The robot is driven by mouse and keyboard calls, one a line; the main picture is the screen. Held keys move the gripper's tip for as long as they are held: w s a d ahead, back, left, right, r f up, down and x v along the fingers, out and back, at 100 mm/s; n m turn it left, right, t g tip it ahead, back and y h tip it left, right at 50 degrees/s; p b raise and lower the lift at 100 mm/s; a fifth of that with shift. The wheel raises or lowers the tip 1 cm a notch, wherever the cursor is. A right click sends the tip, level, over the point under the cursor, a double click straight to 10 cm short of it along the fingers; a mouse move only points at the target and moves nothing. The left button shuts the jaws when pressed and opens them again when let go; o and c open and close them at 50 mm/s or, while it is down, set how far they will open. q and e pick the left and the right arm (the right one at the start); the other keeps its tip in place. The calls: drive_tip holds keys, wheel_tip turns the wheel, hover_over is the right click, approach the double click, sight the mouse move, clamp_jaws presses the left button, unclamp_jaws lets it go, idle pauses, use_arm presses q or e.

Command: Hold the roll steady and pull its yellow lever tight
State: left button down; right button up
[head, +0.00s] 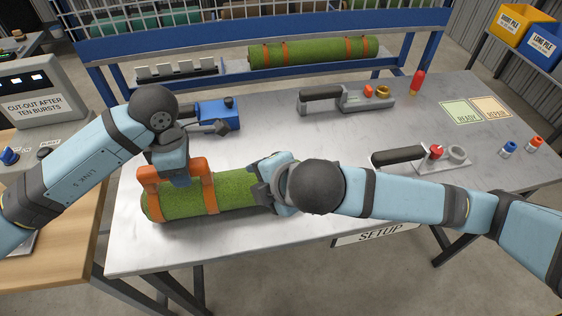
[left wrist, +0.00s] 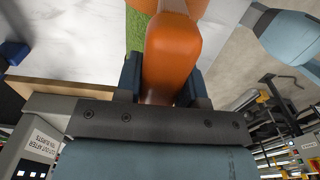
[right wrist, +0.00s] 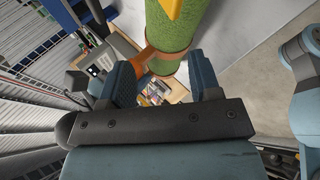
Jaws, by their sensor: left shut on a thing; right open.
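The green turf roll (head: 235,194) lies on the metal table's near left part, bound by orange straps, with an orange carry handle (head: 200,164) on its left half. My left gripper (head: 174,178) is shut on that handle, which fills the space between its fingers in the left wrist view (left wrist: 172,60). My right gripper (head: 262,190) is open at the right part of the roll. In the right wrist view the roll (right wrist: 172,38) runs past its open fingers. A yellow piece, probably the lever (right wrist: 174,8), shows at that view's top edge; my right arm hides it in the head view.
A blue tool (head: 217,114) lies behind the roll. Black-handled tools (head: 345,99) and (head: 420,158) stand farther back and right. Another strapped roll (head: 313,51) lies on the rear rack. The table's middle (head: 270,130) is clear.

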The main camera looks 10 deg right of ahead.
drive_tip(key=s+d+f+n+t+h, duration=0.45)
drive_tip(key=s+n+t, duration=0.25)
drive_tip(key=n+t, duration=0.45)
drive_tip(key=shift+n+g, duration=0.75)
drive_tip(key=shift+n, duration=0.2)
drive_tip(key=w, duration=1.2)
drive_tip(key=shift+w+r, duration=0.15)
drive_tip(key=shift+r, duration=0.05)
